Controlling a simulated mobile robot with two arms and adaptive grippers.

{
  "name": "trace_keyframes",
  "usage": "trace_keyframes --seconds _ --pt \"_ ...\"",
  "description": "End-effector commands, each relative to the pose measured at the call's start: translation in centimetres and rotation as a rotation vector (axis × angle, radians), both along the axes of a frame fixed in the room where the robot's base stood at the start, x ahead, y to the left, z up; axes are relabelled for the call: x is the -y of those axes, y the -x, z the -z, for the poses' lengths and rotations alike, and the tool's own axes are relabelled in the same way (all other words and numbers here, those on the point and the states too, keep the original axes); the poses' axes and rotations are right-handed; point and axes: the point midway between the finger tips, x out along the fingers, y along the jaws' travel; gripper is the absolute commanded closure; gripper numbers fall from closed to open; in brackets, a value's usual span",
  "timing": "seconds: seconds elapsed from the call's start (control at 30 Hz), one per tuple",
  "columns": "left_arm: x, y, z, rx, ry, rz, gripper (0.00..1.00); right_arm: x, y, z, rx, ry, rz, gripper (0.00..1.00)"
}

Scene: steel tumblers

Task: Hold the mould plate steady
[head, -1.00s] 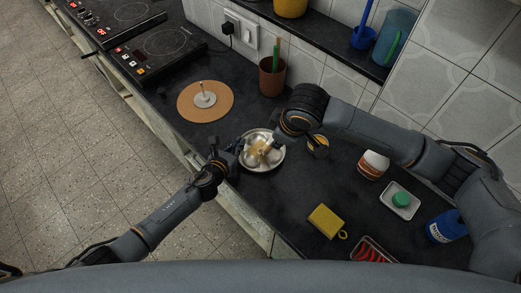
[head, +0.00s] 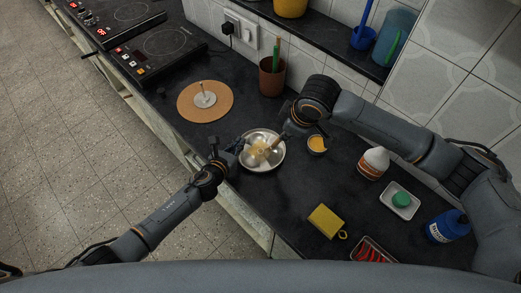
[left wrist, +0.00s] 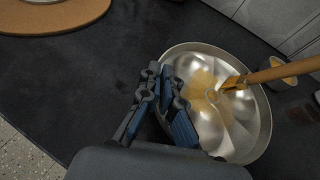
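The mould plate (head: 273,163) is a round, shiny steel plate with several rounded hollows, lying flat on the dark counter; it also shows in the left wrist view (left wrist: 245,145). My left gripper (head: 238,149) is at its left rim. In the left wrist view its blue-padded fingers (left wrist: 168,92) close on the rim, one each side. My right gripper (head: 290,130) is above the plate's upper right side, partly hidden by its own arm. It holds a wooden-handled brush (left wrist: 285,70), whose tip is over the plate's middle. Yellowish smears (left wrist: 205,85) show in the hollows.
A small bowl of yellow stuff (head: 317,145) stands right of the plate. A cork mat (head: 190,107) holding a grey disc with a pin lies up left. A brown cup (head: 272,78) stands behind.

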Motion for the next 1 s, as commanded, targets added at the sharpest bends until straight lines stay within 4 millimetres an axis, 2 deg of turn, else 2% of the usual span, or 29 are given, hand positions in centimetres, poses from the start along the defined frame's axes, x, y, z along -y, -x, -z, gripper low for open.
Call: trace_keyframes --seconds 0.37,0.77,1.0 --pt "-0.1 0.1 0.2 -0.002 -0.003 0.000 1.00 -2.4 2.3 0.2 -0.002 -0.001 -0.003 1.00" --pt "-0.1 0.1 0.2 -0.002 -0.002 -0.001 1.00 -2.6 2.6 0.3 -0.003 0.000 -0.002 1.00" --pt "-0.1 0.1 0.2 -0.002 -0.002 -0.001 1.00 -3.8 3.7 0.3 -0.004 0.000 -0.004 1.00"
